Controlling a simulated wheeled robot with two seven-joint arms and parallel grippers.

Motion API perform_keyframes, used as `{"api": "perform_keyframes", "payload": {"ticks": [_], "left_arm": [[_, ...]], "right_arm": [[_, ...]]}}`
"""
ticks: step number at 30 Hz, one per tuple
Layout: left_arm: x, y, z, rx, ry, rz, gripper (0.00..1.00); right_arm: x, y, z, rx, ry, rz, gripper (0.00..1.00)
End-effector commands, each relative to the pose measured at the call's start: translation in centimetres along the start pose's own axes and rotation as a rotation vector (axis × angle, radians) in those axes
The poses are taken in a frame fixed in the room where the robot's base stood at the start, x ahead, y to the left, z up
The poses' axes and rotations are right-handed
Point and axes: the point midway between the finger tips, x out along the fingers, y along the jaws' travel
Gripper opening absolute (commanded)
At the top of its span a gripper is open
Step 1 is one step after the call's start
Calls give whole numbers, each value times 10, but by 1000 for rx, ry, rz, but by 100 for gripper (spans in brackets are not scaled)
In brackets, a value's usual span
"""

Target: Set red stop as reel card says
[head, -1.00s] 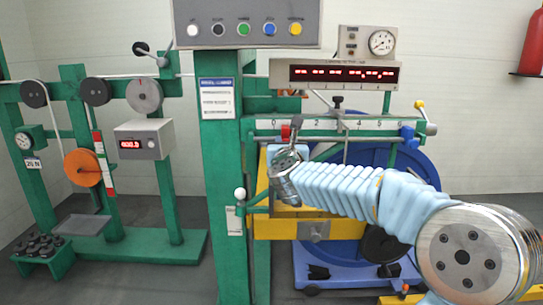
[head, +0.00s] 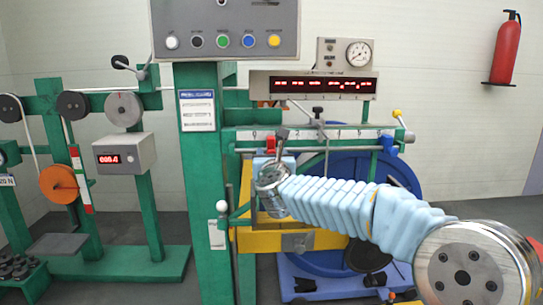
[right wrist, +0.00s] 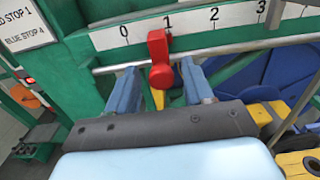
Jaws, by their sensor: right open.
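The red stop (head: 270,145) sits on the rail below the white numbered scale (head: 310,134), near its left end. In the right wrist view the red stop (right wrist: 160,62) stands just below and slightly left of the 1 mark. My right gripper (right wrist: 159,78) is open, one finger on each side of the red stop; contact cannot be told. In the head view my right gripper (head: 281,142) partly shows beside it. The reel card (right wrist: 25,25), cut off at the wrist view's edge, shows "STOP 1" above "BLUE STOP 4". The blue stop (head: 388,143) is at the scale's right end. My left gripper is out of view.
The green post (head: 202,200) stands left of the scale. A button panel (head: 226,30) hangs above, and a red readout (head: 320,86) is behind the scale. A yellow frame (head: 290,240) and the blue reel (head: 345,180) lie below and behind my right arm.

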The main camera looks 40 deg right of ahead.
Motion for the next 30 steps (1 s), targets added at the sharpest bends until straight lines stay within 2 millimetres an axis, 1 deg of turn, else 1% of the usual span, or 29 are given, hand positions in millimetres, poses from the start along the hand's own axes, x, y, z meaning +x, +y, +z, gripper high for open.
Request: {"api": "perform_keyframes", "payload": {"ticks": [9,12,15,18,21,30], "left_arm": [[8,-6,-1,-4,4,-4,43],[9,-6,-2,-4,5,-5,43],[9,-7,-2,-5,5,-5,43],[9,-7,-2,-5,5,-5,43],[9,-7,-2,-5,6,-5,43],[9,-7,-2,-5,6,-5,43]], "right_arm": [[-76,-1,-1,0,-3,1,51],[-97,0,-1,-1,-2,1,51],[-112,0,0,-1,-2,0,51],[-121,0,-1,-1,0,1,51],[-125,0,-1,-2,-1,-1,51],[-125,0,-1,-2,0,-1,51]]}}
